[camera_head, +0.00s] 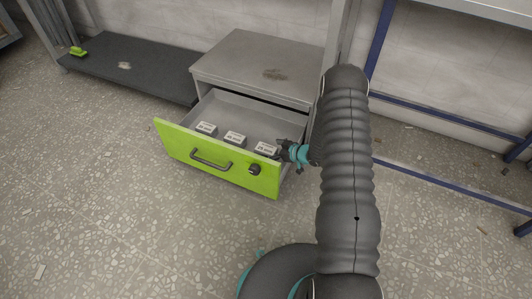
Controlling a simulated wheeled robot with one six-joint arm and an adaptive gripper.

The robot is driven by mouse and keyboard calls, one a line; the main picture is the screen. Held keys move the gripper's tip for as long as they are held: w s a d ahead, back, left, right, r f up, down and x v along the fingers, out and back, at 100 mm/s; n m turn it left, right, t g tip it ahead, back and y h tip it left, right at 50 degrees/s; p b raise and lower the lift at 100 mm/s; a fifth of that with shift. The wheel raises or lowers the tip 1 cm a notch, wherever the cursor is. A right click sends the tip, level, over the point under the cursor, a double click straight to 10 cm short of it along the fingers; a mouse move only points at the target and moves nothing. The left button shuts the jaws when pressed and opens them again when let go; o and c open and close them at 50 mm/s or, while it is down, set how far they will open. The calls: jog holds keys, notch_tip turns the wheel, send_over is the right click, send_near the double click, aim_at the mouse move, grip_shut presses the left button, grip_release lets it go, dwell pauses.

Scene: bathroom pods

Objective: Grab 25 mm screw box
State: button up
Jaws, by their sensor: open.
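Several small white labelled screw boxes stand in a row in an open drawer: a left box (206,128), a middle box (235,138) and a right box (266,149). Their labels are too small to read, so I cannot tell which is the 25 mm one. The drawer (215,160) has a green front with a dark handle. My gripper (281,151) is at the right end of the drawer, close beside the right box. It is open. I cannot tell whether its fingers are around the box or touching it.
The grey cabinet (262,62) stands behind the drawer, against the wall. A dark low shelf (130,72) is at the left, with a green brush (78,51) on it. A blue-framed table (445,110) is at the right. The speckled floor in front is mostly clear.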

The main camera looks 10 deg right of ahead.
aim_at(266, 149)
jog(key=shift+x, duration=1.9)
jog(key=c, duration=1.6)
